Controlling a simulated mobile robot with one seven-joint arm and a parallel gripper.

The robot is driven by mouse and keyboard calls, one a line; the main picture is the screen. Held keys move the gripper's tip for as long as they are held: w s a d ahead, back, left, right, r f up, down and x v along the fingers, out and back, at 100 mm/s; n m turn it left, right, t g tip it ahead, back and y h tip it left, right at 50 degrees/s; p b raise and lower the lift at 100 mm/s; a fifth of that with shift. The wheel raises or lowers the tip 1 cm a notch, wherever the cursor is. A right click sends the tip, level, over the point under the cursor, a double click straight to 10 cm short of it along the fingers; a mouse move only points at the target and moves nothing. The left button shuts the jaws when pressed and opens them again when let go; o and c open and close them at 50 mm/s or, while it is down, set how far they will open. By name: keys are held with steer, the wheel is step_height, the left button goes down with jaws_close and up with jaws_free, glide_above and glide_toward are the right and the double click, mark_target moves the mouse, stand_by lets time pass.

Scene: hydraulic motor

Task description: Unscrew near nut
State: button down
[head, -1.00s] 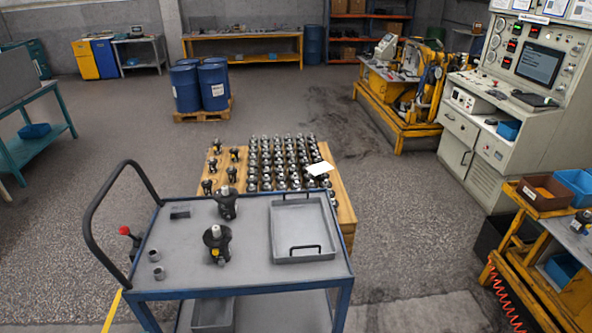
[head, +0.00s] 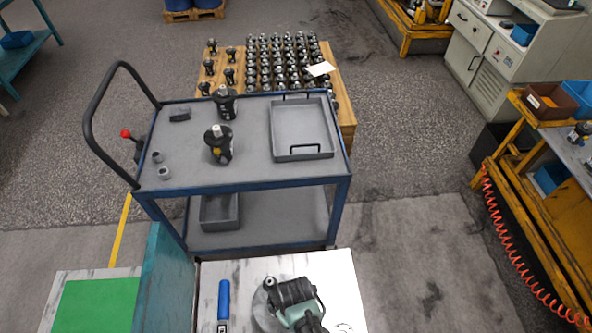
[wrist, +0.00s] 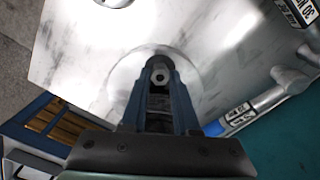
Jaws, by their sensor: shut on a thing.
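In the wrist view my gripper (wrist: 160,68) is shut on a small round metal piece (wrist: 160,75) with a dark hole, which looks like the nut. The fingers stand over a round grey disc (wrist: 122,72) on a pale metal table top (wrist: 85,50). What lies under the nut is hidden by the fingers. In the head view a dark and green arm part, probably mine, covers much of the disc (head: 260,312); the fingertips cannot be made out there. A blue-handled tool (head: 223,300) lies left of the disc.
A blue-framed cart (head: 250,184) stands beyond the table, with two black motors (head: 218,146) (head: 225,106), two small rings (head: 157,157) (head: 165,173) and a grey tray (head: 303,155). A teal panel (head: 165,290) borders the table at left.

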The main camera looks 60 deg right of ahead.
steer(key=n, duration=0.4)
stand_by(0.3)
steer(key=c, duration=0.9)
jaws_free()
steer(key=shift+r, duration=0.1)
steer(key=m+p, duration=0.1)
steer(key=m, duration=0.3)
steer(key=shift+m, duration=0.4)
steer(key=m+p, duration=0.1)
steer(key=m, duration=0.4)
